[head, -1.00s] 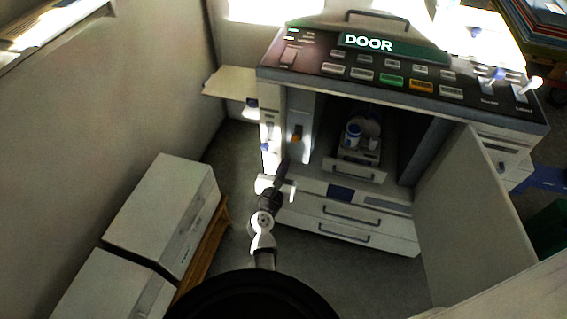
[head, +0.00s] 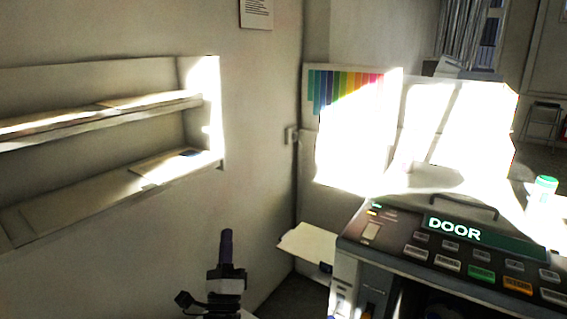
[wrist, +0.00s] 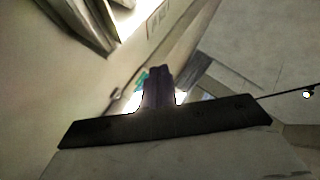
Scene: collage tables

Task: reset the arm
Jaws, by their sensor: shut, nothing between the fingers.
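My gripper (head: 227,246) stands upright at the bottom of the head view, left of the copier, with its dark purple fingers together and nothing between them. In the wrist view the shut fingers (wrist: 158,88) point into the room, with nothing held. It touches nothing that I can see. My arm below the wrist is cut off by the lower edge of the head view.
The copier (head: 420,262) with its DOOR panel stands at the lower right, its front mostly out of view. A pale side tray (head: 308,246) juts from its left side. Wall shelves (head: 110,182) are at the left. Open air surrounds my gripper.

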